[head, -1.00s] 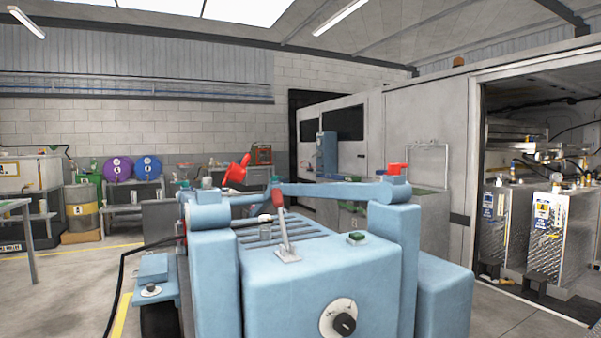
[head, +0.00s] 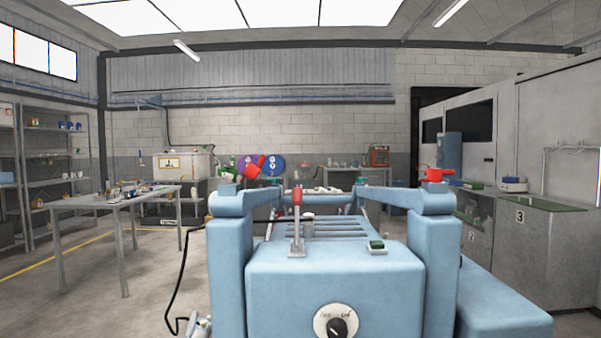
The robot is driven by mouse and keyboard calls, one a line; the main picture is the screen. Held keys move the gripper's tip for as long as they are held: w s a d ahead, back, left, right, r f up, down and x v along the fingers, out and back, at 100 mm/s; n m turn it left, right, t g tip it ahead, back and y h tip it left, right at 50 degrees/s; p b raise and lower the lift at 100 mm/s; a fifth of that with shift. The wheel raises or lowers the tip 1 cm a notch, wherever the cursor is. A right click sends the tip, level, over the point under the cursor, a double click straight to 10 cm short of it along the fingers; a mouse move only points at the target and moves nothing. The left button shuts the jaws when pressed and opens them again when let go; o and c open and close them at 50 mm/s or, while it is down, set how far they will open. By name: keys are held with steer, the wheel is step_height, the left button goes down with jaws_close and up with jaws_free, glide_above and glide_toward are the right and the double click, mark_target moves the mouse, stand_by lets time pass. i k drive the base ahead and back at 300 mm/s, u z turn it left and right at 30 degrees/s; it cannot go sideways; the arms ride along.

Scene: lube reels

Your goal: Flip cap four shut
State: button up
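I cannot pick out cap four in the head view; anything that small is too far off or hidden. Two round reels, one purple (head: 245,164) and one blue (head: 273,165) with white marks, stand at the back wall and are partly covered by a red part nearer to me. Grey cabinets at the right carry number plates; I read a 3 on the nearer cabinet (head: 545,245) and a 2 on the one behind. I see no plate with a four. My gripper is not in view.
A blue housing (head: 335,280) with a knob and levers fills the near middle. A grey table (head: 112,205) with small items stands at the left, before shelving (head: 55,185). A back bench (head: 360,175) holds small containers.

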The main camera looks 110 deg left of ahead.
mark_target(253, 172)
steer(key=u, duration=0.05)
steer(key=i, duration=1.05)
steer(key=u, duration=4.55)
steer(key=i, duration=1)
steer(key=z, duration=0.05)
